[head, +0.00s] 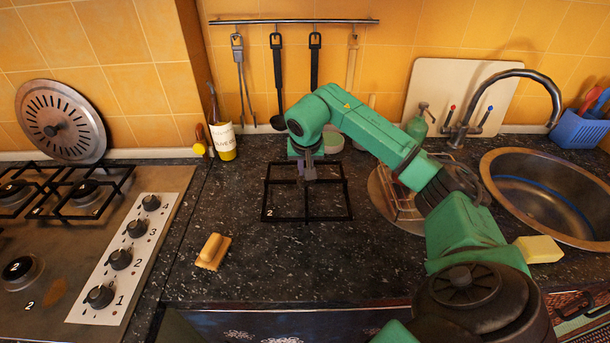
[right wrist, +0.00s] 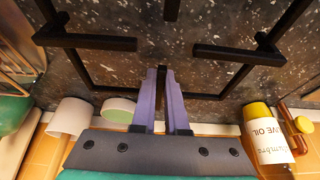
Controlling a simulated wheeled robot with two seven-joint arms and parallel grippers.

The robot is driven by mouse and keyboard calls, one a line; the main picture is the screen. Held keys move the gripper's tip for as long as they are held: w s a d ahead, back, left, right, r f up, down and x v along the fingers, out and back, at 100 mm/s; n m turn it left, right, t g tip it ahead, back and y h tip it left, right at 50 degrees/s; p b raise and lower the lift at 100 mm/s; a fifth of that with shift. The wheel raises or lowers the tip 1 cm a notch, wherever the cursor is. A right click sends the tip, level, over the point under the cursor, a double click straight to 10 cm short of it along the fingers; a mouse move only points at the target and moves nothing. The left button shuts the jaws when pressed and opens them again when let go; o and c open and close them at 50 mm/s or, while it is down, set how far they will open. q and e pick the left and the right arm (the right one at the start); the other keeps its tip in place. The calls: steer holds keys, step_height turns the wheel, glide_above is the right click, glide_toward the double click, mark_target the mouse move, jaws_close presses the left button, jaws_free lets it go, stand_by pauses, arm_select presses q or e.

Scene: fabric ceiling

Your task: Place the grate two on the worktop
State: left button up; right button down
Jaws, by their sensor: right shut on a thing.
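Grate two is a black square frame (head: 315,219) marked "2" at its front left corner. It is level, on or just above the dark speckled worktop (head: 300,268); I cannot tell whether it touches. My right gripper (head: 308,178) reaches down to its far side and is shut on it. In the right wrist view the purple fingers of my right gripper (right wrist: 162,75) are close together at the far bar of the grate (right wrist: 95,41), partly hiding it. My left gripper is not in view.
The hob (head: 60,260) with other grates and numbered knobs is at left. A wooden-backed brush or sponge (head: 212,250) lies front left. An oil bottle (head: 222,140) stands behind. A plate rack (head: 400,200) and sink (head: 550,200) are at right. Worktop in front of the grate is clear.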

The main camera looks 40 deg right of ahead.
steer(key=shift+s+f, duration=0.1)
steer(key=shift+f, duration=1.1)
steer(key=c, duration=0.9)
jaws_free()
steer(key=shift+c, duration=0.2)
steer(key=shift+r, duration=0.15)
steer(key=v, duration=1.1)
steer(key=shift+a+r+b, duration=0.2)
steer(key=shift+r+b, duration=0.1)
steer(key=shift+b, duration=0.15)
steer(key=shift+s, duration=0.1)
